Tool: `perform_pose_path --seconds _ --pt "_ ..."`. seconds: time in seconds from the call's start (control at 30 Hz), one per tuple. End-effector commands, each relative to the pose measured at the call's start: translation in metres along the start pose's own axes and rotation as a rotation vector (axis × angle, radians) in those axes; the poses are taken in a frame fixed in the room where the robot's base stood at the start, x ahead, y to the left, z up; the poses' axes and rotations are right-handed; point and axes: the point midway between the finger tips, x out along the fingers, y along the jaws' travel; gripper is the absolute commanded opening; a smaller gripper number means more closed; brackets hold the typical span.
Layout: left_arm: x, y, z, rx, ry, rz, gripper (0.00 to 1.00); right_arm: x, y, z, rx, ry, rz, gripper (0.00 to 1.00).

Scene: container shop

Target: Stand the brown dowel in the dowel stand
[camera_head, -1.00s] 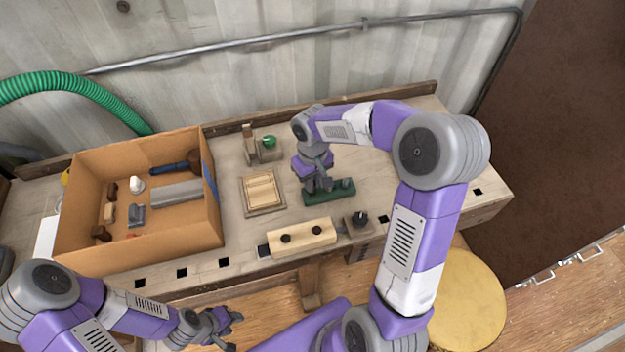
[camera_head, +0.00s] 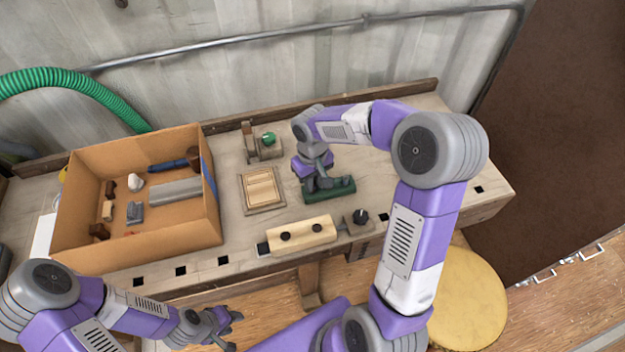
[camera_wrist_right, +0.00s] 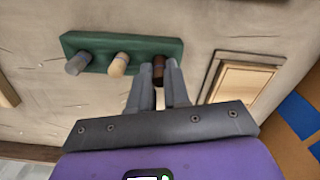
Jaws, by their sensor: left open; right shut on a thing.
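The green dowel stand (camera_head: 330,194) lies on the workbench, and it also shows in the right wrist view (camera_wrist_right: 100,42). A grey dowel (camera_wrist_right: 78,63) and a tan dowel (camera_wrist_right: 119,64) stand in it. My right gripper (camera_wrist_right: 159,72) is shut on the brown dowel (camera_wrist_right: 158,66) at the stand's other end. The dowel looks roughly upright there; its lower end is hidden, so I cannot tell how deep it sits. In the head view my right gripper (camera_head: 314,184) is over the stand's left part. My left gripper (camera_head: 232,328) is open and empty in front of the bench.
A cardboard box (camera_head: 140,243) with several tools and blocks stands at the left. A framed wooden tray (camera_head: 262,190) lies just left of the stand. A wooden block with dark knobs (camera_head: 302,235) is in front, and a stand with a green knob (camera_head: 268,140) is behind.

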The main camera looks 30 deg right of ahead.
Motion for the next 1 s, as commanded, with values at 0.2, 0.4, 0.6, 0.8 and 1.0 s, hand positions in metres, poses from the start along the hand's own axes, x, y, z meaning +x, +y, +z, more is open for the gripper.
perform_pose_path --seconds 0.2,0.4,0.6,0.8,1.0 --pt "0.0025 -0.001 -0.0001 0.0 0.0 0.0 0.43 0.0037 -0.0001 0.0 0.0 0.0 0.0 0.0" --pt "0.0025 -0.0009 -0.0001 0.0 0.0 0.0 0.43 0.004 -0.0001 0.0 0.0 0.0 0.0 0.0" --pt "0.0025 -0.0009 -0.0001 0.0 0.0 0.0 0.43 0.0039 -0.0001 0.0 0.0 0.0 0.0 0.3" --pt "0.0025 -0.0009 -0.0001 0.0 0.0 0.0 0.43 0.0038 0.0 0.0 0.0 0.0 0.0 0.46" --pt "0.002 -0.0007 -0.0001 0.0 0.0 0.0 0.43 0.0032 0.0 0.0 0.0 0.0 0.0 0.46"
